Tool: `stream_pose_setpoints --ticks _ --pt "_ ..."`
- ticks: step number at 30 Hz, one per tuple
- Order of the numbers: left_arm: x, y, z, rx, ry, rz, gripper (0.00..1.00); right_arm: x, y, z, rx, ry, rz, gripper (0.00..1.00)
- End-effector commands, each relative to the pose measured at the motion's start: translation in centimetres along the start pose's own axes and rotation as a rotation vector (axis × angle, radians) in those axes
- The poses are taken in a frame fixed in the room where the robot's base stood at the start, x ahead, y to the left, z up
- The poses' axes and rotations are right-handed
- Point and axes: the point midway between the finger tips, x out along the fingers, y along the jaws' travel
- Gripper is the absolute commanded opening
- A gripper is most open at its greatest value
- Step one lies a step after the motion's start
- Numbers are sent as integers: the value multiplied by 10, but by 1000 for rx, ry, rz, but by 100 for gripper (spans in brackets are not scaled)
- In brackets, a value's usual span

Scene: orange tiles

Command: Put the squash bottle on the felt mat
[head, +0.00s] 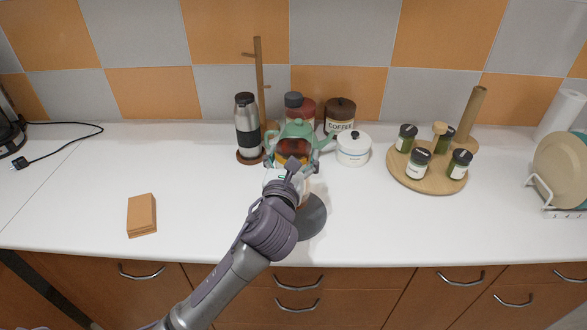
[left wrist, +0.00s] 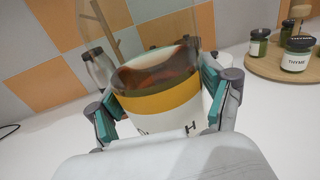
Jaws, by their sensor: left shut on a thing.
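The squash bottle (head: 290,148) is clear with amber liquid, a yellow band and a white lettered label. It looks about upright in the head view, under a dark cap. My left gripper (head: 291,172) is shut on it; in the left wrist view, teal-padded fingers press both sides of the bottle (left wrist: 165,103). The felt mat (head: 314,220) appears to be the dark grey round piece near the counter's front, partly covered by my arm. The bottle's base is largely hidden by my gripper, so I cannot tell its height above the counter. My right gripper is out of view.
A steel flask (head: 246,125), a teal teapot (head: 300,128), a coffee jar (head: 340,115) and a white lidded pot (head: 353,149) stand close behind. A round board (head: 428,181) with spice jars is right. Cork-coloured squares (head: 142,215) lie left. Counter between is clear.

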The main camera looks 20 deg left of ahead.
Motion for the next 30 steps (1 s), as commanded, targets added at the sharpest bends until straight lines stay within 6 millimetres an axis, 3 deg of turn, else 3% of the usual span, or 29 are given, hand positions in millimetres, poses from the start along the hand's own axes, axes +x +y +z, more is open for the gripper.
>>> stream_pose_setpoints --ticks 10,23,24,27,30 --pt "0 0 -35 -2 -5 -1 11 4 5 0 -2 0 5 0" --pt "0 0 -39 0 -8 -2 11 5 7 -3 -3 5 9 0" --pt "0 0 -43 0 0 -1 83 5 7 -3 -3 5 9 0" --pt "0 0 -43 0 1 -1 100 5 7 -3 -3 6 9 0" --pt "0 0 -43 0 1 -1 100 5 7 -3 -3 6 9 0"
